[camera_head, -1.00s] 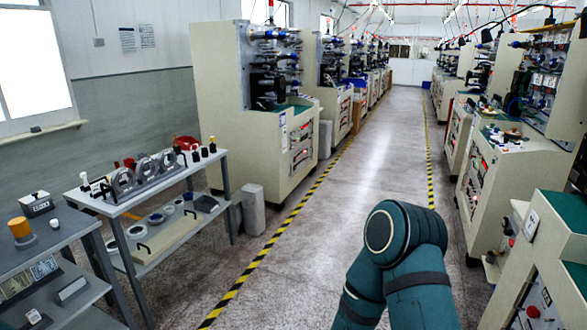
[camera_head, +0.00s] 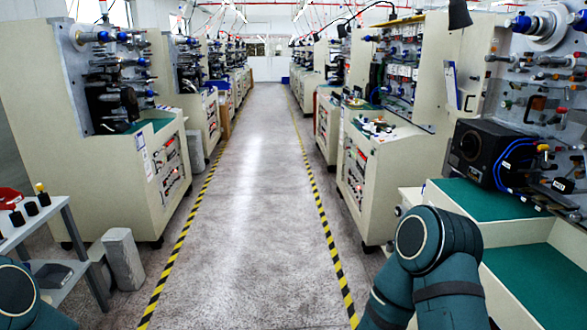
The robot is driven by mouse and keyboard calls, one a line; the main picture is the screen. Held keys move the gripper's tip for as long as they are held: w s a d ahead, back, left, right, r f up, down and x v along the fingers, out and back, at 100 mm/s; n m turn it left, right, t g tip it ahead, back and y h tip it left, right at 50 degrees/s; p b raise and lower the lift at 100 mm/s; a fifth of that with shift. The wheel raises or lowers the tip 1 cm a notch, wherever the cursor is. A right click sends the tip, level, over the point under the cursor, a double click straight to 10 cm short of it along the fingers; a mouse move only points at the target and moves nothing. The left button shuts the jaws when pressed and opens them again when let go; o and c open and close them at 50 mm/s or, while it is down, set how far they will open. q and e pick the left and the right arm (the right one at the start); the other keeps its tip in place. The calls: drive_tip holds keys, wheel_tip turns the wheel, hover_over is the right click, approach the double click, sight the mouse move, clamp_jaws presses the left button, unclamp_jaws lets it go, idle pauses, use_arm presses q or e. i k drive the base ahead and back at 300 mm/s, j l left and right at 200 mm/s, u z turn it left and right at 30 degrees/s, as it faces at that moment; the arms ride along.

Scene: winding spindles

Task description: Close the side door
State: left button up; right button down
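I cannot make out an open side door in this view. Pale doors with windows (camera_head: 268,66) show at the far end of the aisle, too small to tell open from shut. The nearest winding machine on the right (camera_head: 520,215) has green worktops and a black motor unit; its lower side is partly hidden by my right arm. My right arm's teal link is at the lower right and part of my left arm is at the lower left corner. Neither gripper is in view.
A grey aisle (camera_head: 235,200) runs clear ahead between yellow-black floor stripes. Cream machines (camera_head: 75,160) line the left side and more (camera_head: 385,185) line the right. A shelf table (camera_head: 45,225) and grey blocks (camera_head: 122,260) stand at the left near the aisle.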

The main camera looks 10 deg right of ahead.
sight(477, 40)
drive_tip(key=i+l+z, duration=0.1)
drive_tip(key=i+z, duration=0.3)
drive_tip(key=i, duration=0.2)
drive_tip(key=i+j+z, duration=0.1)
drive_tip(key=i+z, duration=0.3)
drive_tip(key=i, duration=0.2)
drive_tip(key=i+z, duration=0.5)
drive_tip(key=i+j+z, duration=0.25)
drive_tip(key=i+z, duration=0.25)
drive_tip(key=i, duration=0.15)
drive_tip(key=i+j+u, duration=0.25)
drive_tip(key=i+j, duration=0.25)
drive_tip(key=i, duration=0.05)
